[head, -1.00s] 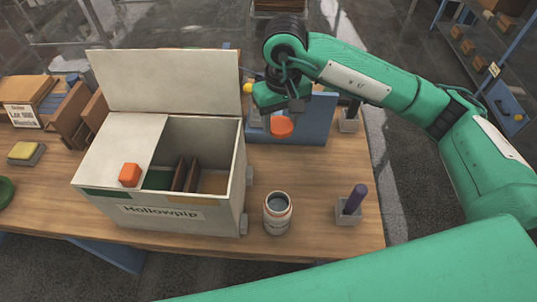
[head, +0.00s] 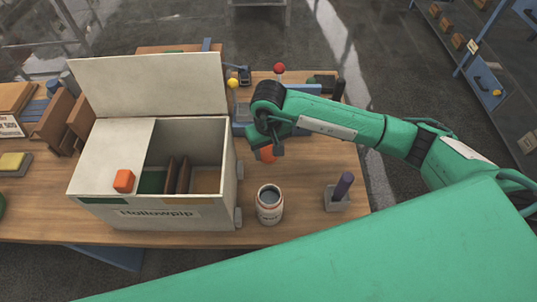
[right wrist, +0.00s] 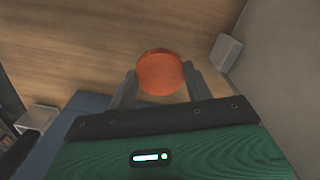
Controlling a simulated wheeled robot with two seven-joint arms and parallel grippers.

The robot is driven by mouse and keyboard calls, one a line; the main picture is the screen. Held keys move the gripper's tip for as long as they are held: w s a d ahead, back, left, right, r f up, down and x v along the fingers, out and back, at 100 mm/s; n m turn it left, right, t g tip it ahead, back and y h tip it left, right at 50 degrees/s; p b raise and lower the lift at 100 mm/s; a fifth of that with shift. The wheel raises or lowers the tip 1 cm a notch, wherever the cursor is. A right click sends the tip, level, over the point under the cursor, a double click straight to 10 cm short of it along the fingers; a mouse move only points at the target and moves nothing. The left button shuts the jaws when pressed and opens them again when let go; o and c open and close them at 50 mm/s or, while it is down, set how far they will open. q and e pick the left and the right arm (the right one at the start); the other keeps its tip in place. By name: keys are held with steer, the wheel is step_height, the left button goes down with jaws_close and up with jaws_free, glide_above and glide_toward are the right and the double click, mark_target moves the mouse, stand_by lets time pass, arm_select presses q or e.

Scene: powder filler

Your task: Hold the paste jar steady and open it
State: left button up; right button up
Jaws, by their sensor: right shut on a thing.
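The paste jar (head: 269,205) stands upright on the wooden table, right of the white box. Its top is open, with grey-blue contents inside. My right gripper (head: 267,150) is behind the jar in the head view, apart from it. It is shut on a round orange lid (head: 267,154). In the right wrist view the orange lid (right wrist: 161,73) sits between the two grey fingers (right wrist: 160,88). My left gripper is not in view, and nothing visible is holding the jar.
The white box (head: 150,213) with a raised flap and dividers stands left of the jar. An orange cube (head: 123,181) is on its top. Bare table lies between jar and holder.

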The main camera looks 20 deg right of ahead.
mark_target(269, 152)
step_height(269, 152, down, 4)
steer(key=shift+p, duration=0.45)
steer(key=shift+f, duration=0.2)
steer(key=shift+f, duration=0.1)
steer(key=shift+f+b, duration=0.1)
steer(key=shift+b, duration=0.25)
steer(key=o, duration=1.1)
